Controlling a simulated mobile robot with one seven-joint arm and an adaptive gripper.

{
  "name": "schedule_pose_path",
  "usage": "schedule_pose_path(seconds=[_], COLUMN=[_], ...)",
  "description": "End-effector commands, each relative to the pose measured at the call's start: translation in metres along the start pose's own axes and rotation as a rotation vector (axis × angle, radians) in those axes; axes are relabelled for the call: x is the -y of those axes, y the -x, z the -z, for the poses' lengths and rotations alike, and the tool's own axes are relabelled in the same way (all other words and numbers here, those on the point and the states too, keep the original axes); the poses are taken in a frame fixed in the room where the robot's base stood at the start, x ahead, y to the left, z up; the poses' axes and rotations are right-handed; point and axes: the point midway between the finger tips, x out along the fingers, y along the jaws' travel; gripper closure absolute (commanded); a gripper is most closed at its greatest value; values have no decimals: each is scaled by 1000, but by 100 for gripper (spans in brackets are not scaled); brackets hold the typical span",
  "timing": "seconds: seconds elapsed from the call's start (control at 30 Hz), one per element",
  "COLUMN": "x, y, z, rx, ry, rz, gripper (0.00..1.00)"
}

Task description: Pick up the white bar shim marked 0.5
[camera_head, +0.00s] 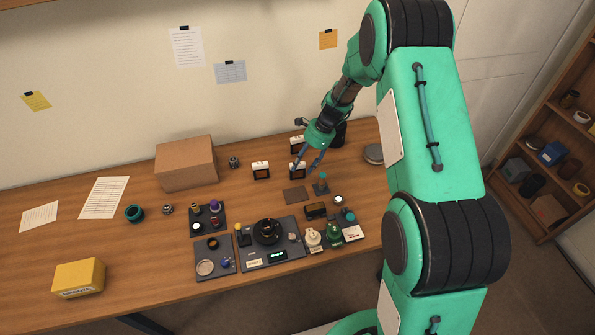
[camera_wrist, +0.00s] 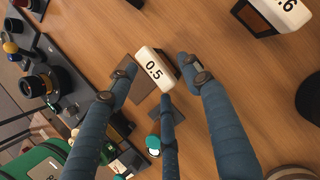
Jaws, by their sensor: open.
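The white bar shim marked 0.5 (camera_wrist: 152,63) sits at the upper middle of the wrist view, against a dark holder (camera_wrist: 165,58). The shim appears between the spread fingers of my gripper (camera_wrist: 157,70), with one finger to its left, one to its right and one below. No finger clearly touches it. In the head view, a white-faced piece that looks like this shim (camera_head: 297,166) stands under my gripper (camera_head: 303,171) and is partly covered by the fingers. My gripper is open and empty.
A shim marked with a 6 (camera_wrist: 285,12) is at the wrist view's upper right. Another white-faced piece (camera_head: 260,170) stands to the left in the head view. A brown square plate (camera_head: 295,195) lies in front. The dark instrument tray (camera_head: 255,262) and small parts stand nearer the front.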

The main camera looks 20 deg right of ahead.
Motion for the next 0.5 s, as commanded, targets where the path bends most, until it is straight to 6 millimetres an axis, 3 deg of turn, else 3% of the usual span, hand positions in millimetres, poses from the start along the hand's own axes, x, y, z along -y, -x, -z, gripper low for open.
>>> schedule_pose_path(seconds=[0.5], x=[-2], y=[-49], z=[-1], rx=[0], ry=[0], rz=[-2], gripper=[51])
